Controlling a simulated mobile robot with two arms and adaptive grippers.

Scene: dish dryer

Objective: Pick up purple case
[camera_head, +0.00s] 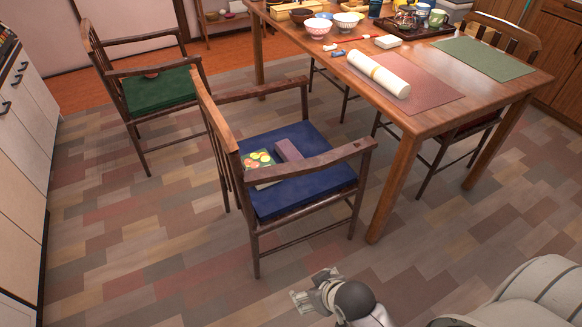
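The purple case (289,150) is a small, narrow box. It lies on the blue cushion (300,195) of the near wooden chair, right beside a book with a colourful fruit-like cover (258,166). The chair's armrest (315,160) passes just in front of it. My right gripper (308,287) is low at the bottom middle, over the floor, in front of the chair and well apart from the case. Its fingers look spread, with nothing between them. My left gripper is not in view.
A wooden table (425,115) at the right holds bowls (318,28), a white roll (378,75), a tray and placemats. A second chair with a green cushion (160,90) stands at the upper left. White cabinets (22,170) line the left edge. The floor in front is clear.

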